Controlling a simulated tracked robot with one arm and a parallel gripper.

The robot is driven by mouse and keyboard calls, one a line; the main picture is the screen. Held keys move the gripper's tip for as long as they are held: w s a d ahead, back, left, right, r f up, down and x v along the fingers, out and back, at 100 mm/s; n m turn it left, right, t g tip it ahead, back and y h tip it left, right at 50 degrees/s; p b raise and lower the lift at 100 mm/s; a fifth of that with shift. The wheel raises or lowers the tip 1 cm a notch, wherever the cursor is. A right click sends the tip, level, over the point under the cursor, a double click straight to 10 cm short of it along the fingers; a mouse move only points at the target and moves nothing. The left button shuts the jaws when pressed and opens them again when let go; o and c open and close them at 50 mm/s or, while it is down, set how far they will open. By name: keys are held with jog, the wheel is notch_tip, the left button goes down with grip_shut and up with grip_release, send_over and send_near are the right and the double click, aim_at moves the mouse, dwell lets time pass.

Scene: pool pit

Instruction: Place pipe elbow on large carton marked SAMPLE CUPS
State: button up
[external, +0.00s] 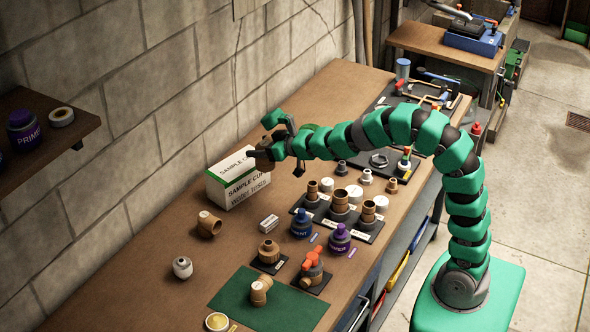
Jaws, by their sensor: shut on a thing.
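The large carton marked SAMPLE CUPS (240,190) is white with a green band and stands on the bench against the block wall. My gripper (272,158) is at the carton's upper right corner, shut on a small brown fitting (263,160) that looks like the pipe elbow. The fitting is partly hidden by the fingers. It is at about the height of the carton's top. I cannot tell whether it touches the carton. Another brown elbow-shaped fitting (209,225) lies on the bench in front of the carton, and one more (261,291) lies on the green mat.
A valve with an orange handle (312,268) is nearer the front. The bench left of the carton (150,225) is clear.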

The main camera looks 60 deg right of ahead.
jog(key=w, duration=0.8)
jog(key=w+f, duration=0.1)
jog(key=w, duration=0.3)
jog(key=shift+d, duration=0.15)
jog(key=shift+f+b, duration=0.45)
jog(key=shift+f, duration=1.3)
jog(key=shift+f, duration=0.1)
jog(key=o, duration=1.1)
jog(key=shift+c, duration=0.2)
